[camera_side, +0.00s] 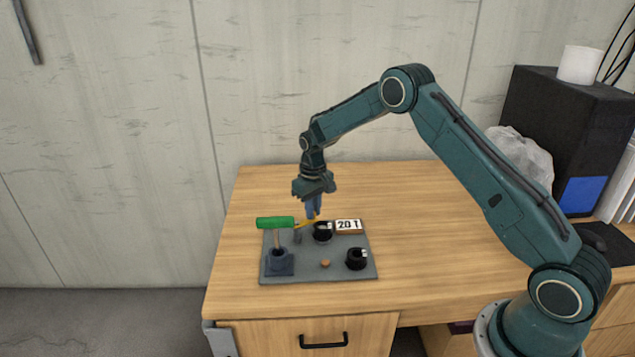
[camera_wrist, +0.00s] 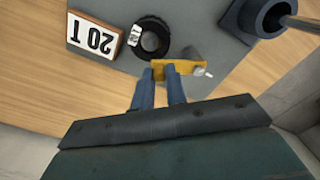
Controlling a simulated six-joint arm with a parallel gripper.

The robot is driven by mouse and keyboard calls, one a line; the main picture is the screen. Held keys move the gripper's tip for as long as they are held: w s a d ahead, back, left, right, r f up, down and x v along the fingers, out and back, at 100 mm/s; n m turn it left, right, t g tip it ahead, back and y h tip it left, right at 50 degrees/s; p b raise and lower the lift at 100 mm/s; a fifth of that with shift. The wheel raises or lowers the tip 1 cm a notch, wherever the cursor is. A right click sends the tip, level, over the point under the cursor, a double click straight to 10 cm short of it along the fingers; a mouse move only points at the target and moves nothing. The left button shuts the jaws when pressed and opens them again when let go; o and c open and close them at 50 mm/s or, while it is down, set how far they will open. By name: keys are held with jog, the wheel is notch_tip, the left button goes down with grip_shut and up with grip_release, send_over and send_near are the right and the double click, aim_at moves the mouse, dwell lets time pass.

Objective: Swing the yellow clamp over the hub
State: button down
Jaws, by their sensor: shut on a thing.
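The yellow clamp (camera_side: 305,223) is a short bar beside a grey post on the grey plate; it also shows in the wrist view (camera_wrist: 184,67). My gripper (camera_side: 313,214) points down, with its blue fingers shut on the clamp's left end in the wrist view (camera_wrist: 161,75). A black round hub with a white tag (camera_side: 322,232) stands just right of the clamp. In the wrist view the hub (camera_wrist: 152,40) lies beyond the fingertips, and the clamp sits beside it, not across its middle. The exact finger contact is partly hidden.
A green handle (camera_side: 275,222) rises on a rod from a dark blue base (camera_side: 279,263) close left of my gripper. A "20 T" block (camera_side: 348,226) stands right of the hub. A second black tagged part (camera_side: 357,259) and a small brown knob (camera_side: 325,263) stand in front.

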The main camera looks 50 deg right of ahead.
jog(key=m, duration=0.1)
jog(key=s+m, duration=0.1)
jog(key=m, duration=0.1)
jog(key=a+m, duration=0.1)
jog(key=shift+s+m, duration=0.35)
jog(key=shift+m, duration=0.05)
jog(key=shift+a, duration=0.1)
jog(key=c, duration=1.4)
grip_release()
jog(key=shift+r, duration=0.15)
notch_tip(320, 180, up, 14)
jog(key=shift+f, duration=0.2)
